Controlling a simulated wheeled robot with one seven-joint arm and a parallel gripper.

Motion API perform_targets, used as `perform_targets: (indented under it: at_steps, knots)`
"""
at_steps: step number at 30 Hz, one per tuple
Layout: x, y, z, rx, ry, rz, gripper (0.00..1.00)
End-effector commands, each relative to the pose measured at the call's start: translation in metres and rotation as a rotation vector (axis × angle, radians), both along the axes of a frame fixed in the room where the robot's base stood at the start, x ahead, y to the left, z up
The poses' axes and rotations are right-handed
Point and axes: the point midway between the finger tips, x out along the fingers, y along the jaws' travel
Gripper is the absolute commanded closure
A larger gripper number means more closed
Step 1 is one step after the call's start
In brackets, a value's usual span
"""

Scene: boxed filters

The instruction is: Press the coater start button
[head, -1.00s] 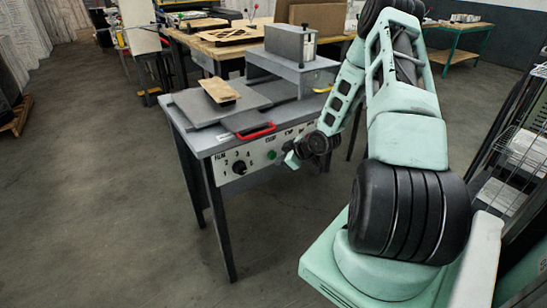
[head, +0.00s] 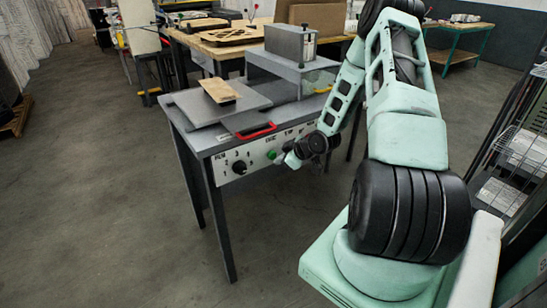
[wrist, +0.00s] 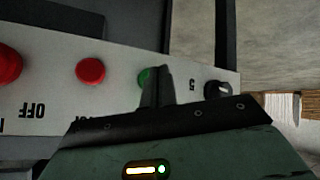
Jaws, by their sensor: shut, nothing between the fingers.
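The coater's front panel (head: 229,171) is pale, with a black dial and a green button (head: 271,154) under a small label that is hard to read. My gripper (head: 288,158) is at the panel, just right of the green button. In the wrist view the panel is upside down. The shut fingers (wrist: 161,80) stand in front of the green button (wrist: 144,77) and partly cover it. I cannot tell whether they touch it. Nothing is held.
A red button (wrist: 90,70) and a larger red one (wrist: 8,65) are to the left in the wrist view; a black knob (wrist: 218,89) is to the right. A red handle (head: 256,131) is on the coater's front edge. Floor in front is clear.

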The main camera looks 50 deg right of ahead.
Motion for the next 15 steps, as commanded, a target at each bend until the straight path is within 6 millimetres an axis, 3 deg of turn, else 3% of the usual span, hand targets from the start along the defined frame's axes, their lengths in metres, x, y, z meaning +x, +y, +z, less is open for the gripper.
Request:
perform_targets:
  at_steps: [15]
  knots:
    - [0.0085, -0.0015, 0.0003, 0.000, 0.000, 0.001, 1.00]
